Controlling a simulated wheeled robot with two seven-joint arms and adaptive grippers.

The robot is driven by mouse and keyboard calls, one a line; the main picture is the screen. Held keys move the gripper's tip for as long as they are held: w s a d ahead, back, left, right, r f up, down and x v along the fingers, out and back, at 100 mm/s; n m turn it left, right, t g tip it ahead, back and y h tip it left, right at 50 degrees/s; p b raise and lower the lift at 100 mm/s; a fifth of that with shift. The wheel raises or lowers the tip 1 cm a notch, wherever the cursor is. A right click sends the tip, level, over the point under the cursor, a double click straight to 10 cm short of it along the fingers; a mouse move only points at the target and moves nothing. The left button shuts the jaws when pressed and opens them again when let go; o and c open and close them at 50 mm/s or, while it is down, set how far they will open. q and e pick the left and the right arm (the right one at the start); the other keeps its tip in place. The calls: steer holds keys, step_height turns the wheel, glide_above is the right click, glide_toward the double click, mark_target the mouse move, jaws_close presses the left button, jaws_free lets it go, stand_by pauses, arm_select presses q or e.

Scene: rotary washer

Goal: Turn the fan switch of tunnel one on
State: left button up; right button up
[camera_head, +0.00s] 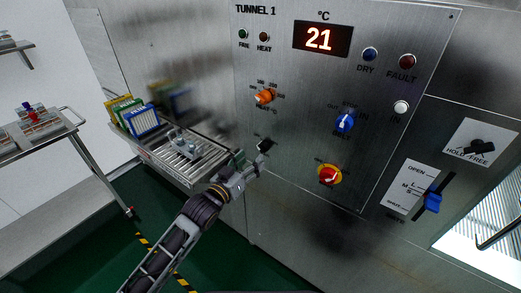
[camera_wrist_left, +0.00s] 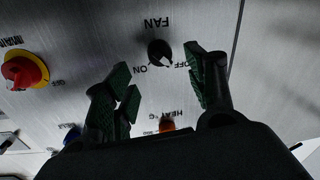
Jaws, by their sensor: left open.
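The fan switch (camera_head: 267,145) is a small black knob on the steel TUNNEL 1 panel (camera_head: 290,75), at the panel's lower left. In the left wrist view the black fan knob (camera_wrist_left: 159,51) shows under an upside-down FAN label, with ON and OFF beside it. Its white mark points toward the OFF side. My left gripper (camera_head: 252,162) is open just in front of the knob. In the left wrist view its green-padded fingers (camera_wrist_left: 163,80) stand apart on either side below the knob, with nothing between them. My right gripper is not in view.
An orange heat knob (camera_head: 264,96), a blue belt knob (camera_head: 345,122) and a red-yellow switch (camera_head: 329,174) are on the same panel. A roller conveyor (camera_head: 196,155) with coloured racks (camera_head: 135,117) lies left of my gripper. A blue lever (camera_head: 432,201) is at right.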

mark_target(261, 150)
arm_select(q)
steer(key=shift+p+x, duration=0.35)
steer(key=shift+x, duration=3.2)
steer(key=c, duration=1)
